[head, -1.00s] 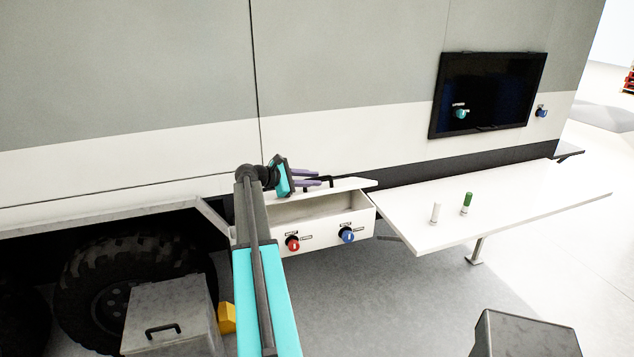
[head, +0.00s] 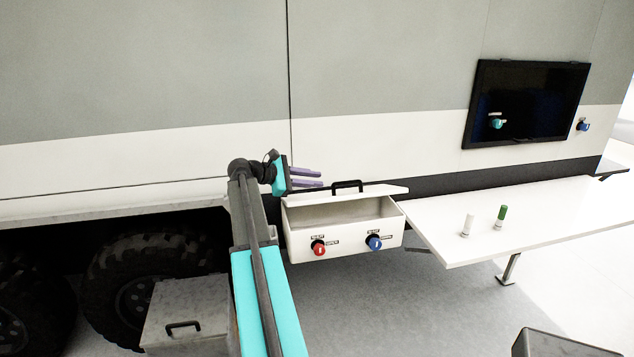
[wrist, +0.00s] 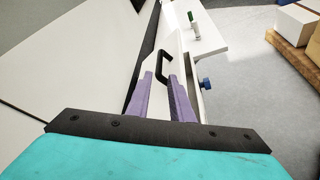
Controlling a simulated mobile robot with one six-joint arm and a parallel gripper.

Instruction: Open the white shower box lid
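The white shower box (head: 300,229) hangs on the caravan's side with its inside showing in the head view. Its white lid (head: 385,190) is raised at the back, leaning toward the wall, with a black handle (head: 347,186) on it. My gripper (head: 320,177) is left of the handle and apart from it, above the box's left end. In the wrist view my gripper (wrist: 160,77) has its two purple fingers spread with nothing between them. The black handle (wrist: 165,65) lies just beyond the fingertips, and the lid (wrist: 152,52) shows beside it.
A red knob (head: 318,248) and a blue knob (head: 374,243) are on the box front. A white table (head: 450,235) with a white and a green-topped bottle (head: 502,213) adjoins on the right. A grey case (head: 190,310) stands by the wheel. The wall rises close behind the lid.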

